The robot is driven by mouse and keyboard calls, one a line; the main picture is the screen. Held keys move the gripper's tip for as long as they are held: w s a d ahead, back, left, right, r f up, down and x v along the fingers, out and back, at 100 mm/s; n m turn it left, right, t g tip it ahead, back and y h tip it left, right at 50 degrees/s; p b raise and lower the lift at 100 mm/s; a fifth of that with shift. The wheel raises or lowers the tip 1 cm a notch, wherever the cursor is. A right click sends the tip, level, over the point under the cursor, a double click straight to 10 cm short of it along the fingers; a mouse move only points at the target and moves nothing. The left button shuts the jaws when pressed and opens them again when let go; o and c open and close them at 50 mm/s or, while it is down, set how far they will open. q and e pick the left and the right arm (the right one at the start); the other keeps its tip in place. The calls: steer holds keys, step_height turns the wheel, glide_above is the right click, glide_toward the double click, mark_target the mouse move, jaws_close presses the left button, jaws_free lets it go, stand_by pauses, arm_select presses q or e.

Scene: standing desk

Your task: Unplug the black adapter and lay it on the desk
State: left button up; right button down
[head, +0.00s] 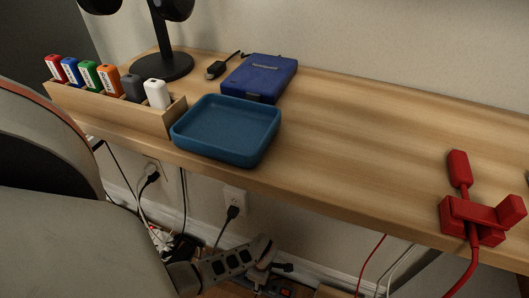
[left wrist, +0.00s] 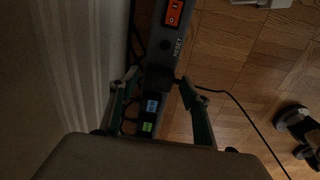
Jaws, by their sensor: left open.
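In the left wrist view a dark power strip (left wrist: 167,45) with a red switch runs from the top down between my fingers. A black block, seemingly the black adapter (left wrist: 159,77), sits across the strip, with a thin black cord leading right. My left gripper (left wrist: 160,100) is open, one finger on each side of the strip, just short of the block. I cannot tell whether the fingers touch anything. In the head view the dark area below the desk (head: 350,140) hides the adapter's details. My right gripper is not in view.
On the desk are a blue tray (head: 222,155), a dark blue box (head: 258,76), a wooden rack (head: 115,112) of coloured sticks and a red cable holder (head: 480,215). Cords and a wall outlet (head: 234,199) are below. The desk's middle right is clear.

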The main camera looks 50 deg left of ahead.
arm_select(q)
steer(key=shift+f, duration=0.75)
stand_by(0.8)
